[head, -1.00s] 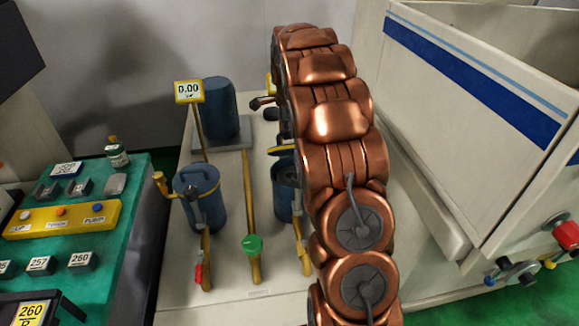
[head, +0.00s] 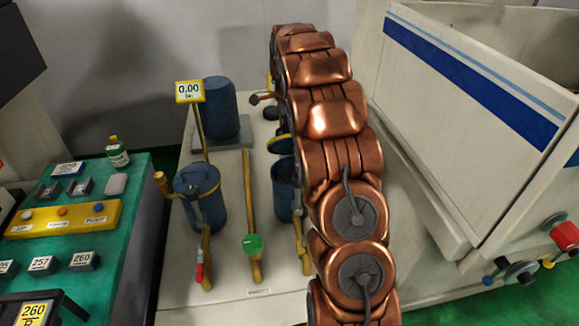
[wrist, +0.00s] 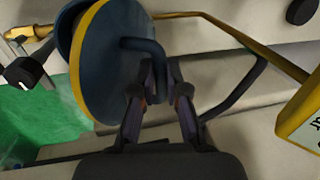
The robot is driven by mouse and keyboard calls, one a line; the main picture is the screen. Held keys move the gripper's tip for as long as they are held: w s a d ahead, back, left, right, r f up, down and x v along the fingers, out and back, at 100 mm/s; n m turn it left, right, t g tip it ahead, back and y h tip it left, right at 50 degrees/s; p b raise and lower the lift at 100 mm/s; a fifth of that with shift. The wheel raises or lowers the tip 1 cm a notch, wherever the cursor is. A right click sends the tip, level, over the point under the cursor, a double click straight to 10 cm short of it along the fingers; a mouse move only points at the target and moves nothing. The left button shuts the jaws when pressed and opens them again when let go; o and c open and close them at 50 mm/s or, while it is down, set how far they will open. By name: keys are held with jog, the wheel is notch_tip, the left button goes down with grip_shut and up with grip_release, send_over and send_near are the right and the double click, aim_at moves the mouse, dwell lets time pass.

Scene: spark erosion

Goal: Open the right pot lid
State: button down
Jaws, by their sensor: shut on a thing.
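The right pot (head: 284,196) is a dark blue cylinder, partly hidden behind my arm in the head view. Its lid (head: 280,145), blue with a yellow rim, stands raised and tilted above the pot mouth. In the wrist view the lid (wrist: 105,70) shows as a large blue disc, with a dark bent handle (wrist: 150,48) on its face. My gripper (wrist: 161,98) is shut on this handle, with a finger on each side. In the head view my gripper is hidden behind the arm.
The left pot (head: 208,212) stands beside it with its lid down. A yellow pipe with a green knob (head: 252,244) runs between the pots. A 0.00 display (head: 189,91) stands behind. A large cream tank (head: 440,130) closes off the right side.

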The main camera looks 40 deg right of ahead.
jog(key=shift+w+d+p, duration=0.15)
jog(key=shift+w+d, duration=0.15)
jog(key=shift+w, duration=0.3)
jog(key=shift+w+d+p, duration=0.15)
jog(key=shift+w+d, duration=0.1)
jog(key=shift+w, duration=0.4)
jog(key=shift+w+d+f+p, duration=0.2)
jog(key=shift+w+d, duration=0.1)
jog(key=shift+w, duration=0.2)
jog(key=shift+w+d+f+p, duration=0.15)
jog(key=shift+w+d+p, duration=0.1)
jog(key=shift+w, duration=0.35)
jog(key=shift+w+d+f, duration=0.2)
jog(key=shift+w+d, duration=0.1)
jog(key=shift+w, duration=0.25)
jog(key=c, duration=1.8)
grip_release()
jog(key=shift+w+d+f, duration=0.1)
jog(key=shift+w+f, duration=0.1)
jog(key=shift+w, duration=0.05)
jog(key=shift+o, duration=0.6)
jog(key=shift+f, duration=0.25)
